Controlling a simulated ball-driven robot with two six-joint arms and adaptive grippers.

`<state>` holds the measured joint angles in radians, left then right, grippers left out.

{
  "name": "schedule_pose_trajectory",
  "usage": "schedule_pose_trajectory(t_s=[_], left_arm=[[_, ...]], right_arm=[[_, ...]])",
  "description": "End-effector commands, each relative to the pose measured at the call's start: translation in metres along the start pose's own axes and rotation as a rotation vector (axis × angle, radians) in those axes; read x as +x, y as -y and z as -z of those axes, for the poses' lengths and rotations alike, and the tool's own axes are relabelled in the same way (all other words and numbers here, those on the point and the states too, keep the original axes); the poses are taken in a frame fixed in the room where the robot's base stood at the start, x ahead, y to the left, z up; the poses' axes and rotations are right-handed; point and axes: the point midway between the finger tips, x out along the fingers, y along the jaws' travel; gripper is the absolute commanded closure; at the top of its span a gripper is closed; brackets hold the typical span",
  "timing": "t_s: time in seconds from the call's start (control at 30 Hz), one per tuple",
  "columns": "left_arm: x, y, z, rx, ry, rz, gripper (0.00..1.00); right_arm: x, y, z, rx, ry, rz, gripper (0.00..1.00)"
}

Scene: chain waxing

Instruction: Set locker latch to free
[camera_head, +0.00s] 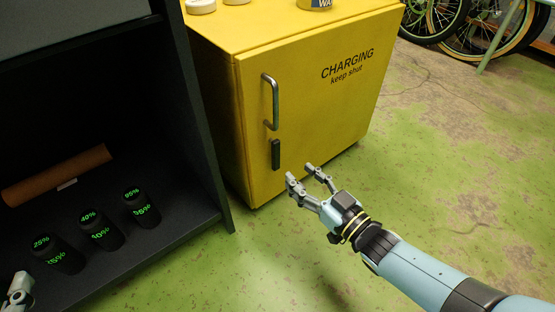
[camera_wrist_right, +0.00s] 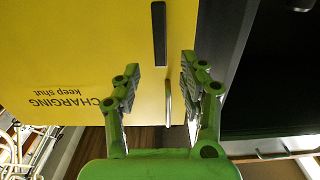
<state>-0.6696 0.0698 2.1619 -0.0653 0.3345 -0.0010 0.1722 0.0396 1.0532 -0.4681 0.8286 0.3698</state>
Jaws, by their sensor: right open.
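The yellow locker (camera_head: 305,95) stands with its door closed, marked "CHARGING keep shut". Its black latch (camera_head: 275,154) is an upright bar low on the door's left side, below a metal handle (camera_head: 270,102). My right gripper (camera_head: 299,173) is open and empty, in front of the door, just right of and below the latch in the head view. In the right wrist view, the latch (camera_wrist_right: 159,33) lies beyond the fingertips and the handle (camera_wrist_right: 168,100) shows between the open fingers (camera_wrist_right: 160,66). Only part of my left gripper (camera_head: 18,292) shows at the lower left edge.
A dark open shelf (camera_head: 190,190) stands left of the locker. It holds a brown tube (camera_head: 58,176) and black cylinders with green percentages, one marked 95% (camera_head: 141,207). Bicycle wheels (camera_head: 490,25) stand at the back right.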

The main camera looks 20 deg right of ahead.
Motion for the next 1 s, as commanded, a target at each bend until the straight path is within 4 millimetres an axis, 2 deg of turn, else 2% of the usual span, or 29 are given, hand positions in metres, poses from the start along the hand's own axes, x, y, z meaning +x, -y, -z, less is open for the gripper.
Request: schedule_pose_trajectory(t_s=[0.3, 0.6, 0.8, 1.0], left_arm=[[0.023, 0.002, 0.072, 0.029, -0.294, -0.003, 0.60], [0.024, 0.001, 0.139, 0.056, -0.577, -0.008, 0.60], [0.019, 0.000, 0.166, 0.069, -0.693, -0.011, 0.60], [0.017, 0.000, 0.173, 0.073, -0.729, -0.012, 0.60]], right_arm=[[0.034, 0.001, -0.003, 0.001, 0.002, 0.000, 0.58], [0.064, 0.000, -0.003, 0.001, 0.003, -0.001, 0.58], [0.075, 0.000, -0.003, 0.002, 0.003, 0.000, 0.58], [0.079, 0.000, -0.002, 0.001, 0.003, 0.000, 0.58]])
